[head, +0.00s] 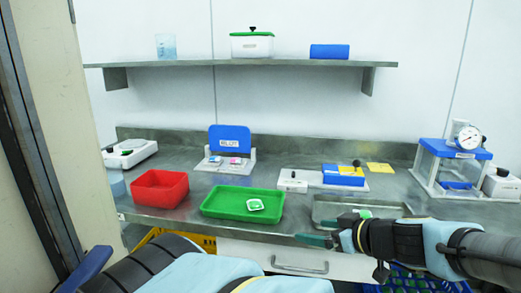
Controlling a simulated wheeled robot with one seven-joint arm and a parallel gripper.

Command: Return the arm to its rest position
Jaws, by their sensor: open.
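My gripper (326,231) is open and empty, with its jaws pointing left in front of the bench's front edge. It is at the right of centre, above the drawer (297,263) in the picture. My arm reaches in from the right edge of the view. The gripper overlaps the near part of a grey metal tray (330,203), so that part is hidden; I cannot tell the exact gap between them.
On the grey bench (184,212) stand a red bin (160,190), a green tray (225,208) holding a small white-and-green item (255,204), and a blue-topped frame with a dial (467,135). A shelf (200,65) runs above. A blue crate (420,280) sits below my arm.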

